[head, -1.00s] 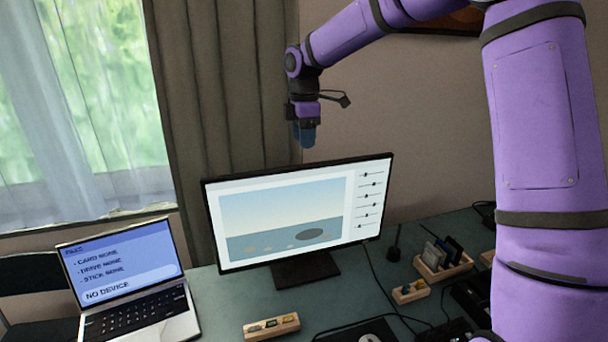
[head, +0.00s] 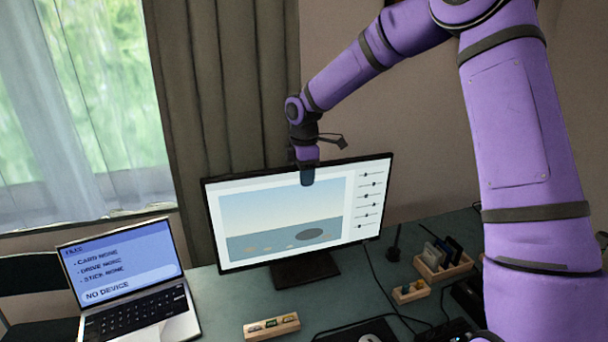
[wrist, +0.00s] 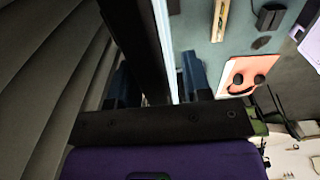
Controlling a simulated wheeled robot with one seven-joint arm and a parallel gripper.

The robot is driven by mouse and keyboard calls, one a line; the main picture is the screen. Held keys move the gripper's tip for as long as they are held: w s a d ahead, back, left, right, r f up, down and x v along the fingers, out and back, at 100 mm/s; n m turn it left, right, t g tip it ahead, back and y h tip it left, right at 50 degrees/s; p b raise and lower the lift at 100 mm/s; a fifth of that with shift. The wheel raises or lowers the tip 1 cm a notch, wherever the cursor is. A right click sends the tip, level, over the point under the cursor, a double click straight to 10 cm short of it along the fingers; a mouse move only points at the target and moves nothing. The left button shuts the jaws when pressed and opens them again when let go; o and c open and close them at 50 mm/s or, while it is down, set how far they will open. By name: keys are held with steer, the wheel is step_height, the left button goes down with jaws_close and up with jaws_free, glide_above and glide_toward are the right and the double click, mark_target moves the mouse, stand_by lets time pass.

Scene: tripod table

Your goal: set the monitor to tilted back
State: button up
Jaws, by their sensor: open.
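The monitor (head: 281,215) stands on the desk on a dark stand, its lit screen showing a seascape picture and sliders. It looks near upright; its exact tilt is hard to tell. My gripper (head: 307,180) is at the middle of its top edge, with a blue finger in front of the screen. In the wrist view my gripper (wrist: 158,86) is open, one finger on each side of the monitor (wrist: 138,40). The dark back is by the left finger and the bright screen side by the right one. I cannot tell whether either finger touches.
A laptop (head: 125,285) stands left of the monitor. Wooden holders with small items stand in front (head: 271,327) and at right (head: 411,291), with a larger card rack (head: 443,266) behind. Cables cross the desk (head: 350,290). A curtain (head: 230,100) hangs close behind the monitor.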

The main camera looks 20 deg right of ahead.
jaws_close()
steer(key=shift+w+r+g, duration=0.15)
steer(key=shift+w+g, duration=0.45)
steer(key=shift+w, duration=0.5)
steer(key=shift+w+r+g, duration=0.1)
steer(key=shift+w+g, duration=0.5)
steer(key=shift+w, duration=0.5)
jaws_free()
steer(key=shift+f, duration=0.1)
steer(key=v, duration=1)
steer(key=shift+r, duration=0.4)
